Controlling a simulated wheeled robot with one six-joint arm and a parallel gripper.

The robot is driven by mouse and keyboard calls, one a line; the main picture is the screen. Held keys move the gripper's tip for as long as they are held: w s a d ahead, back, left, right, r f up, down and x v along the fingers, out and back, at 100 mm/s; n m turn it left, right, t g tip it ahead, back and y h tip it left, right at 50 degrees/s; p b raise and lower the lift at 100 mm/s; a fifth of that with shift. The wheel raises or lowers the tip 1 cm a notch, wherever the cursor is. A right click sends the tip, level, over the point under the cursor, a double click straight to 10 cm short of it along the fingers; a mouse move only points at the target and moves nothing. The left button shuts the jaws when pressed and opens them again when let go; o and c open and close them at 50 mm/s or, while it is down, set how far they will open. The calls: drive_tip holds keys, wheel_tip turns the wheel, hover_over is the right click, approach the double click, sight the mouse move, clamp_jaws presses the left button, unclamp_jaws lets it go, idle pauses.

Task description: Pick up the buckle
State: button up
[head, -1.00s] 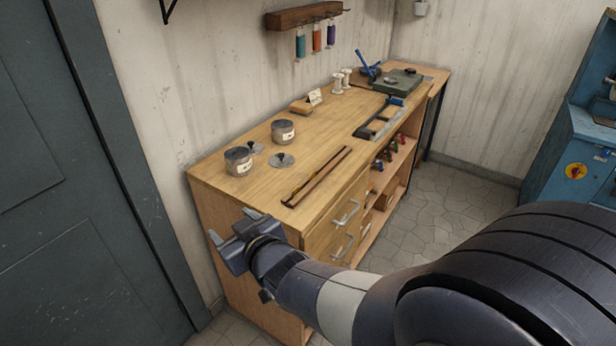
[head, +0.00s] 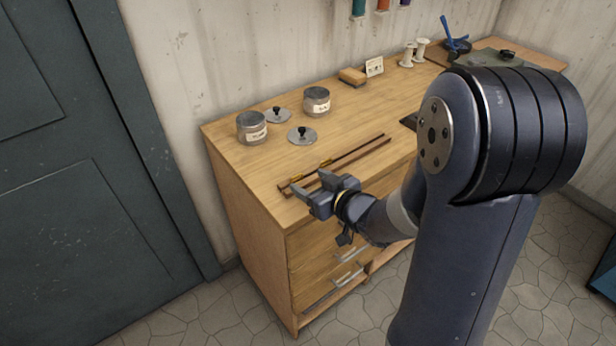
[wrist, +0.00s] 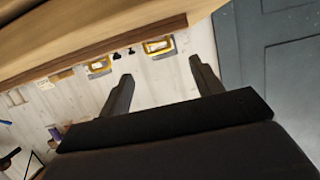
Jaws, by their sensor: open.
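Contact between strips and buckles cannot be told.
The wooden bench (head: 240,150) holds two labelled jars, a left jar (head: 251,128) and a right jar (head: 316,101), with round lids (head: 302,135) nearby. A brush or block (head: 352,77) and white spools (head: 421,49) stand farther back. A dark door (head: 60,200) is left.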

sight(298, 176)
drive_tip(key=x, duration=0.3)
drive_tip(key=shift+w, duration=0.1)
drive_tip(key=shift+f+p+x, duration=0.2)
drive_tip(key=shift+p+x, duration=0.05)
drive_tip(key=shift+x, duration=1.15)
drive_tip(key=shift+f+p+x, duration=0.2)
drive_tip(key=shift+p+x, duration=0.05)
drive_tip(key=shift+x, duration=1.1)
drive_tip(key=shift+c, duration=0.5)
drive_tip(key=c, duration=1)
